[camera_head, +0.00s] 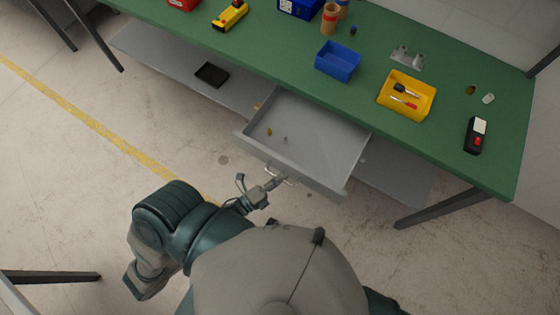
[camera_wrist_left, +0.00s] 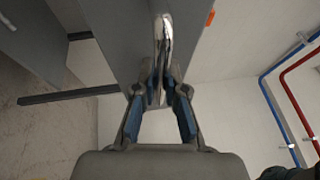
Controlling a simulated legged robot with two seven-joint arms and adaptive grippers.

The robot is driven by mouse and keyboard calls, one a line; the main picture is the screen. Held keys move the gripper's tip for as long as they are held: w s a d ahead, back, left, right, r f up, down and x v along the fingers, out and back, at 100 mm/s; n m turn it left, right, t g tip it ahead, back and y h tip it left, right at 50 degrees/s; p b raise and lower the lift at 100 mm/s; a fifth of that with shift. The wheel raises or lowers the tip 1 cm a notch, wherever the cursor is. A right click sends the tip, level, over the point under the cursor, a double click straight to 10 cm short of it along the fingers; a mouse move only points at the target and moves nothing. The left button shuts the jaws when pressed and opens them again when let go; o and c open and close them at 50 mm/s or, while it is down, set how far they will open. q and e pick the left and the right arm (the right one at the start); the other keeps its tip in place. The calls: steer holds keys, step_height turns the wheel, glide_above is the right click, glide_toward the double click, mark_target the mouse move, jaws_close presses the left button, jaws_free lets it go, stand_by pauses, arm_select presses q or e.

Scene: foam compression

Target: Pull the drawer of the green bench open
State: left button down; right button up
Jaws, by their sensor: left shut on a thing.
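The green bench (camera_head: 300,92) runs across the top of the head view. Its grey drawer (camera_head: 318,135) stands pulled out from under the top, with a few small items lying inside. The drawer's handle (camera_head: 283,170) is on the front panel, and it also shows in the left wrist view (camera_wrist_left: 163,38). My left gripper (camera_head: 277,182) is at the handle, and in the left wrist view its fingers (camera_wrist_left: 160,88) are closed around it. My right gripper is not visible.
On the bench top are a blue bin (camera_head: 338,61), a yellow bin (camera_head: 406,95) with tools and a black-red device (camera_head: 476,135). A grey lower shelf (camera_head: 170,62) holds a black tray (camera_head: 212,74). The floor before the drawer is clear apart from my body.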

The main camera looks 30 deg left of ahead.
arm_select(q)
steer(key=c, duration=1.3)
jaws_free()
steer(key=shift+s+d+f, duration=0.1)
steer(key=shift+d+f, duration=0.05)
steer(key=shift+f, duration=0.15)
steer(key=shift+o, duration=0.5)
steer(key=shift+r, duration=0.15)
steer(key=v, duration=1.2)
